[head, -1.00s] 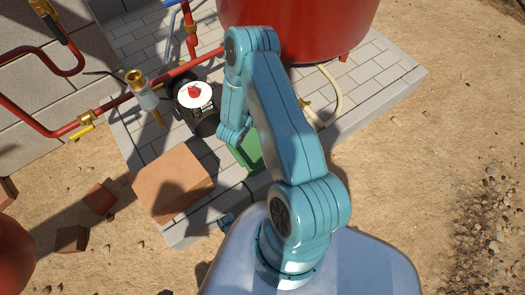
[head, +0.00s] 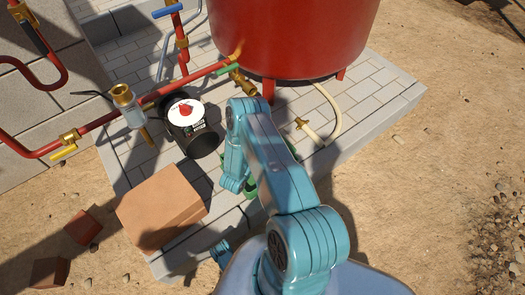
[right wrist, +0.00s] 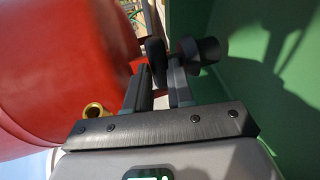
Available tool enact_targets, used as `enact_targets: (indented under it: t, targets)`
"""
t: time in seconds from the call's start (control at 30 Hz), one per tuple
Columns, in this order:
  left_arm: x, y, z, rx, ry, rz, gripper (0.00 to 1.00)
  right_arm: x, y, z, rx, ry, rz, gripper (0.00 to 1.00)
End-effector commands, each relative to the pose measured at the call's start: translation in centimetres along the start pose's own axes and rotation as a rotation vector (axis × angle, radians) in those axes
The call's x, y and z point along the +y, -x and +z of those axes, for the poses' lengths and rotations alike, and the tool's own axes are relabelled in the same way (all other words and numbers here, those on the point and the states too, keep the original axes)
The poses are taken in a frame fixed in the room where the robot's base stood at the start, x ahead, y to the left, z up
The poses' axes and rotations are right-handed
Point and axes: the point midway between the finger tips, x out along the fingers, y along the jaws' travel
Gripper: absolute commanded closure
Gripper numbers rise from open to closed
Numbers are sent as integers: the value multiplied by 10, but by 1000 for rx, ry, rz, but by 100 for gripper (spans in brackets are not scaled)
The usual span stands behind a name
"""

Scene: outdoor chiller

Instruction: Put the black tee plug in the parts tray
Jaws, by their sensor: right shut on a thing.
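The black tee plug (right wrist: 203,52) is held in my right gripper (right wrist: 162,80), whose two fingers are shut on it in the right wrist view. A green surface, seemingly the parts tray (right wrist: 275,65), fills the right side of that view close beside the plug. In the head view a little of the green tray (head: 250,187) shows behind my right arm, which hides most of it and the gripper. I cannot tell whether the plug touches the tray. My left gripper is not in view.
A red tank (head: 295,35) stands on the paved slab behind. A black pump (head: 190,125) with a white top and red pipes (head: 105,110) lie to the left. A large terracotta block (head: 160,205) sits at the slab's front left. Open sand lies to the right.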

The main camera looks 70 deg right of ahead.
Motion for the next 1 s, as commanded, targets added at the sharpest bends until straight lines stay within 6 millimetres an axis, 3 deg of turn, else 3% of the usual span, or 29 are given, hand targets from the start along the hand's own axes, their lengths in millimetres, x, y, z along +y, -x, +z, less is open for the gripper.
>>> enact_targets:
  t: [0.03, 0.1, 0.47, 0.5, 0.57, 1.0]
  targets:
    - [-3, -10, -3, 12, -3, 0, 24, -15, -4, 1, -1, 1, -1, 100]
    - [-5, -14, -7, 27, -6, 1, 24, -24, -6, 0, -1, 0, 0, 100]
    - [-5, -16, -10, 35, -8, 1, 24, -27, -6, 0, 0, 0, 0, 100]
    - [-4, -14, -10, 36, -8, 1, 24, -26, -6, 0, 0, 0, -1, 68]
    - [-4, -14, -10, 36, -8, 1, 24, -25, -6, 0, 0, 0, -1, 52]
    - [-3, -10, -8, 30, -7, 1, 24, -22, -4, 0, 1, 2, -4, 52]
